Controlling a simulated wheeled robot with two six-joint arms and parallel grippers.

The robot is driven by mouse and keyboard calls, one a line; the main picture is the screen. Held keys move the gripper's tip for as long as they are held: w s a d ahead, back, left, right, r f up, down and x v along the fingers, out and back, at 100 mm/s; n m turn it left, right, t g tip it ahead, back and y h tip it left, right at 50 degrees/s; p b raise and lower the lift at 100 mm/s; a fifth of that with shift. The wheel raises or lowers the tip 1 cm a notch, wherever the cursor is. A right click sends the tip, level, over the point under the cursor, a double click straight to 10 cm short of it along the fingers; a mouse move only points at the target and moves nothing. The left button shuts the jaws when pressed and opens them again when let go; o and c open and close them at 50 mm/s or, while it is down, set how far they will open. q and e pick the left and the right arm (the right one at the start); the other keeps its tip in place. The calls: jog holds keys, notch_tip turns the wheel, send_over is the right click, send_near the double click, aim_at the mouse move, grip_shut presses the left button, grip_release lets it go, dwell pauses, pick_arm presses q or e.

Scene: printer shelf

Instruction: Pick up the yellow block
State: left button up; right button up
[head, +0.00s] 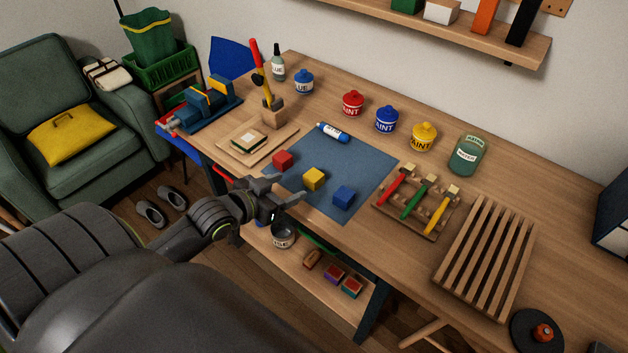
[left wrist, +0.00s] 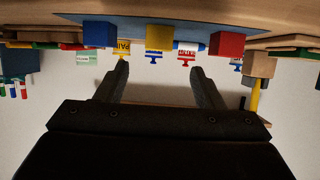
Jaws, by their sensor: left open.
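The yellow block (head: 314,179) sits on the blue mat (head: 345,161) on the workbench, between a red block (head: 283,160) and a blue block (head: 343,197). My left gripper (head: 289,187) is open and empty at the front edge of the bench, close to the yellow block but apart from it. In the left wrist view, which is upside down, the yellow block (left wrist: 160,37) shows beyond the gap between the fingers of my left gripper (left wrist: 159,71). My right gripper is not in view.
Behind the mat stand red, blue and yellow paint pots (head: 424,137). A tool rack (head: 416,205) and a slatted wooden rack (head: 486,258) are to the right. A wooden board (head: 257,143) with a small item on it is to the left. The mat around the blocks is mostly clear.

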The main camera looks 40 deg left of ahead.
aim_at(308, 180)
pick_arm(q)
jog(key=x, duration=1.1)
jog(key=shift+d+f+p, duration=0.15)
jog(key=shift+p, duration=0.25)
jog(key=c, duration=1.1)
